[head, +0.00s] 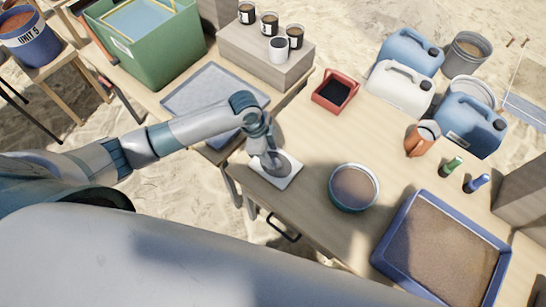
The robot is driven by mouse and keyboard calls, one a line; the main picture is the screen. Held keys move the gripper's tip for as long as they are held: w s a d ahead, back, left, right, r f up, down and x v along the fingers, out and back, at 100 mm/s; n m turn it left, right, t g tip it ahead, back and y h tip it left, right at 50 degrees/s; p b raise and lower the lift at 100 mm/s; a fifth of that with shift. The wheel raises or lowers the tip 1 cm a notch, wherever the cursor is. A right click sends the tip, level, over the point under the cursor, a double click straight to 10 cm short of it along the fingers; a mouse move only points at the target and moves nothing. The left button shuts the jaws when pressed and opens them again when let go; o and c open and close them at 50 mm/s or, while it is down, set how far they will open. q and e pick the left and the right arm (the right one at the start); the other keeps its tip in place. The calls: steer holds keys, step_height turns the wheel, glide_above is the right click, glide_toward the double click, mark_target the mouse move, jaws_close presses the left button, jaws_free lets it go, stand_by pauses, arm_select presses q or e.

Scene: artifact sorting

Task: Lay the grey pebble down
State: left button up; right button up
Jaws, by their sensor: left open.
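My left gripper (268,157) is just above a white square plate (289,181) at the left edge of the right-hand table. It is open. A grey rounded shape, likely the grey pebble (281,167), shows on the plate right at the fingertips. The gripper partly hides it, and I cannot tell whether a finger touches it. My right gripper is not in view.
A round bowl of sand (354,187) stands right of the plate, with a blue tray of sand (440,250) beyond it. A red box (335,91) stands behind. Jerrycans (400,87) fill the back right. A grey tray (190,92) lies on the left table.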

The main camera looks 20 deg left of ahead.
arm_select(q)
steer(key=b+v, duration=0.1)
steer(key=v, duration=0.7)
stand_by(1.6)
